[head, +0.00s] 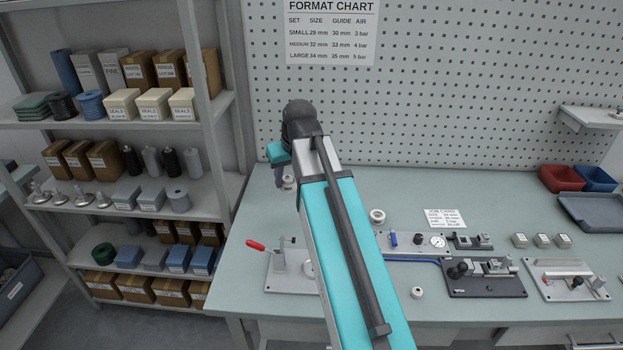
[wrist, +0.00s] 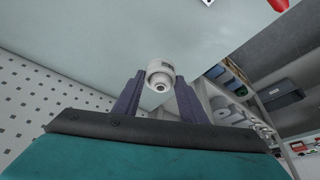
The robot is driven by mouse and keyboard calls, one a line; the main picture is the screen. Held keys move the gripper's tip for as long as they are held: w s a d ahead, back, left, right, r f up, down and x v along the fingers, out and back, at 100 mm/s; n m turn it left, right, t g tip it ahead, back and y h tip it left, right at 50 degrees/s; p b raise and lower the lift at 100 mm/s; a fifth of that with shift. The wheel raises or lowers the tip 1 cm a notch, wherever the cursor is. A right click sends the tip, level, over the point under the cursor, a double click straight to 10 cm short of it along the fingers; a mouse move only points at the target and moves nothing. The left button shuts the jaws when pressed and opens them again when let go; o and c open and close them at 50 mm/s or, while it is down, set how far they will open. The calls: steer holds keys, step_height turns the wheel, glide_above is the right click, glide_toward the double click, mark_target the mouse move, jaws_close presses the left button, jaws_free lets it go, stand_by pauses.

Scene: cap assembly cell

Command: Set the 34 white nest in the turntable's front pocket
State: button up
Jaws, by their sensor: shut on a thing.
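My gripper (wrist: 159,84) is shut on a white nest (wrist: 160,68), a short round piece with a stepped hole, held between the two dark fingertips. In the head view the gripper (head: 285,178) hangs over the back left of the bench, and the white nest (head: 288,183) shows small below it. The nest appears clear of the bench top; its size mark is not readable. I cannot make out the turntable or its front pocket; my arm covers the middle of the bench. A pale round part (head: 309,269) beside the red-handled fixture (head: 279,262) is partly hidden by it.
White ring parts stand on the bench (head: 240,290), one behind (head: 377,216) and one in front (head: 416,292). A gauge panel (head: 410,243) and a dark fixture (head: 484,278) lie right of my arm. Shelves (head: 220,110) stand left; a pegboard (head: 450,90) rises behind.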

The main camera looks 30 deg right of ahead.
steer(key=a, duration=0.4)
steer(key=shift+w+a+r, duration=0.15)
steer(key=shift+w+r, duration=0.1)
steer(key=shift+r, duration=0.1)
